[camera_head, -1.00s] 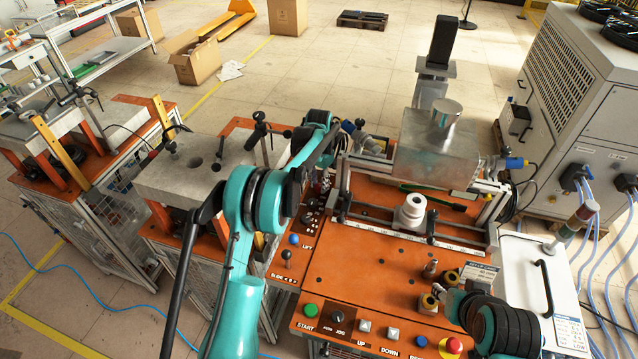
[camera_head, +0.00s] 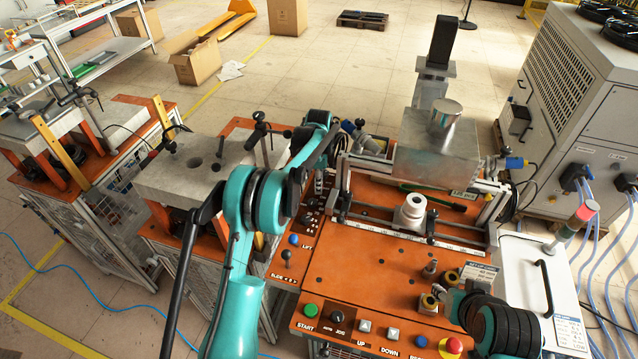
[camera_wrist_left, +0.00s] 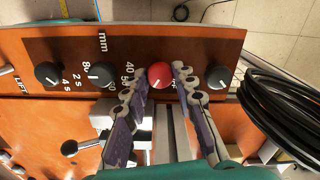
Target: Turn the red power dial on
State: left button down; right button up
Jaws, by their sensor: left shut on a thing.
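The red power dial (camera_wrist_left: 160,75) is on an orange panel in the left wrist view, in a row with black knobs. My left gripper (camera_wrist_left: 159,86) has one finger on each side of it and is shut on it. The dial's white pointer mark tilts slightly from upright. In the head view my left arm reaches over the left edge of the orange machine, and its wrist and elbow mostly hide the gripper and dial. My right gripper (camera_head: 443,293) is low at the right, above the machine top. Its fingers are too small and covered to read.
A black knob (camera_wrist_left: 218,77) sits close right of the dial, and another black knob (camera_wrist_left: 101,75) sits to the left. A black lever (camera_wrist_left: 72,148) and coiled black cable (camera_wrist_left: 285,105) are nearby. A lamp column (camera_head: 582,215) with a red top stands at the right.

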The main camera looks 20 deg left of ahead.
pick_arm(q)
jog(key=shift+m, duration=1.3)
jog(key=c, duration=1.2)
grip_release()
notch_tip(320, 180, up, 12)
